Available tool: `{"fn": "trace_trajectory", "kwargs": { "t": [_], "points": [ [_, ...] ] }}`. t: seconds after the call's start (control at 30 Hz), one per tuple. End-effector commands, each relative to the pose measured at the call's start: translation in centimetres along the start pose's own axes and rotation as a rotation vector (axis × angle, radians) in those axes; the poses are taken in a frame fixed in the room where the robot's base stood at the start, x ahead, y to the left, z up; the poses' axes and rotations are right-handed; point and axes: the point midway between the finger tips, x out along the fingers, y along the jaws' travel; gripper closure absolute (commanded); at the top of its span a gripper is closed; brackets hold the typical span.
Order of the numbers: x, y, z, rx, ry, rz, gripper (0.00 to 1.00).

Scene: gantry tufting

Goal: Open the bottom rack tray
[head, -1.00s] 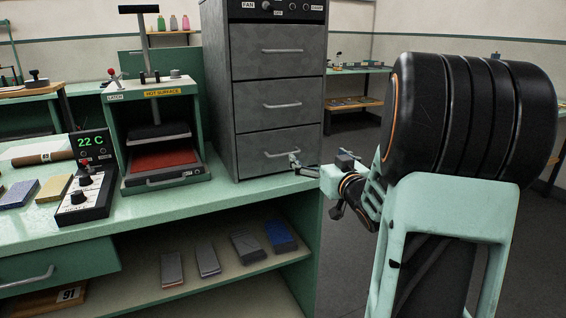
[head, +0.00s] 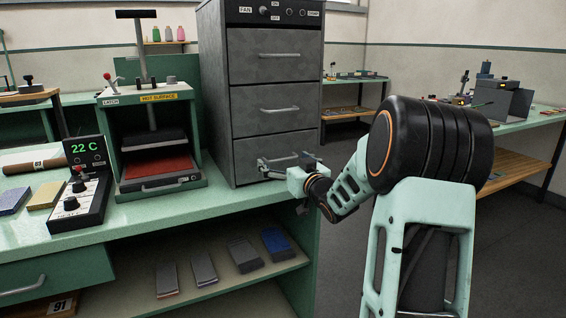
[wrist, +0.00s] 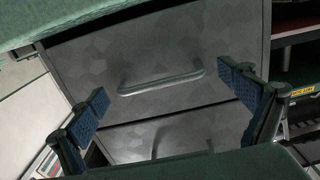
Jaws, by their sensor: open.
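The grey metal rack cabinet (head: 215,90) stands on the green bench with three stacked trays, all shut. The bottom rack tray (head: 247,152) is the lowest front, and my gripper partly hides it in the head view. Its bar handle (wrist: 160,80) shows in the wrist view between my two blue-padded fingers, seen upside down. My gripper (head: 278,164) is open in front of this handle, with one finger on each side of it along its length. In the wrist view the fingers (wrist: 163,88) are wide apart and hold nothing; I cannot tell whether they touch the tray front.
A heat press (head: 155,130) marked hot surface stands left of the rack, with a control box (head: 80,195) beside it. The middle tray handle (head: 280,109) is just above. The shelf below (head: 215,270) holds several blocks. Open floor lies to the right.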

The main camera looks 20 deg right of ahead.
Motion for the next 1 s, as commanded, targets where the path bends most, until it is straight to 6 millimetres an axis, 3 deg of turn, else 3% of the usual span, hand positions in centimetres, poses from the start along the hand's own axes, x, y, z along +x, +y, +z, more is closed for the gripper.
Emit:
{"fn": "trace_trajectory", "kwargs": {
  "t": [0.33,0.9,1.0],
  "points": [
    [0.46,0.04,-0.01,0.000,-0.001,0.001,0.04],
    [0.43,0.05,-0.01,0.000,0.000,0.001,0.64],
    [0.40,0.05,-0.01,0.000,-0.001,0.001,0.64]
  ]
}}
